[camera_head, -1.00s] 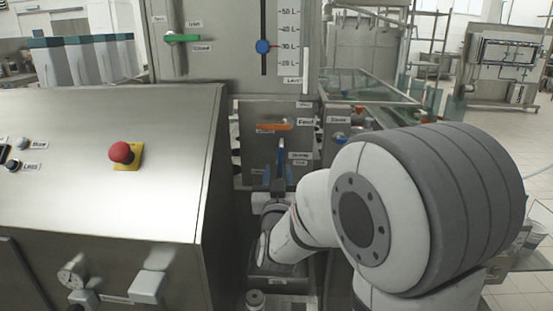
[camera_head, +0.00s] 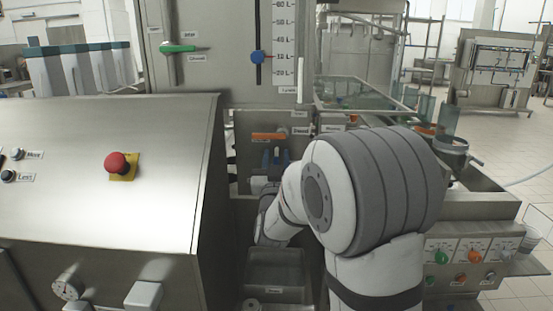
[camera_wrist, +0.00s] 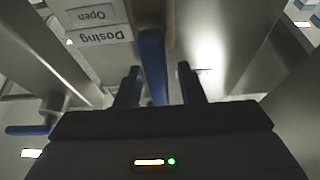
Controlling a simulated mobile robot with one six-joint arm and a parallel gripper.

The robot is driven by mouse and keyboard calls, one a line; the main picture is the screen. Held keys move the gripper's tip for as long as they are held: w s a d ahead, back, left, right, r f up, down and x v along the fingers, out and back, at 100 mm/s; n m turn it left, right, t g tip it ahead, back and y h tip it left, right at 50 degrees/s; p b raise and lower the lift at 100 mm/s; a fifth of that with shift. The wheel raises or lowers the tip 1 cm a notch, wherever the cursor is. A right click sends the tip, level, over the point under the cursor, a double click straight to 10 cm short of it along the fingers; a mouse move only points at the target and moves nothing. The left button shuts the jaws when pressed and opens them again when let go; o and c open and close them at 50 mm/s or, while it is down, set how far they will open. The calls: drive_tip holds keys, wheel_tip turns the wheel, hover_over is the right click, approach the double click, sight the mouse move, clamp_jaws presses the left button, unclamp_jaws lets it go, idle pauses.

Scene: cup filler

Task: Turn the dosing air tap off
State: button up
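The dosing air tap has a blue lever handle (camera_wrist: 152,48), seen in the wrist view beside labels reading "Dosing" and "Open". The handle hangs from the top of the view down between the two dark fingers of my gripper (camera_wrist: 160,72). The fingers are apart, with a gap visible on each side of the handle, wider on the right. The handle's lower end is close to the gripper body; whether it touches is unclear. In the head view my gripper (camera_head: 275,155) is small at the tap panel, partly hidden by my arm, with the blue handle upright between its fingers.
An orange lever (camera_head: 268,136) sits just above on the same panel. A second blue lever (camera_wrist: 28,130) shows at the left in the wrist view. The steel cabinet with a red button (camera_head: 117,163) stands close on the left. A grey bin (camera_head: 275,268) is below.

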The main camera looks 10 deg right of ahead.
drive_tip(key=shift+c, duration=0.3)
clamp_jaws()
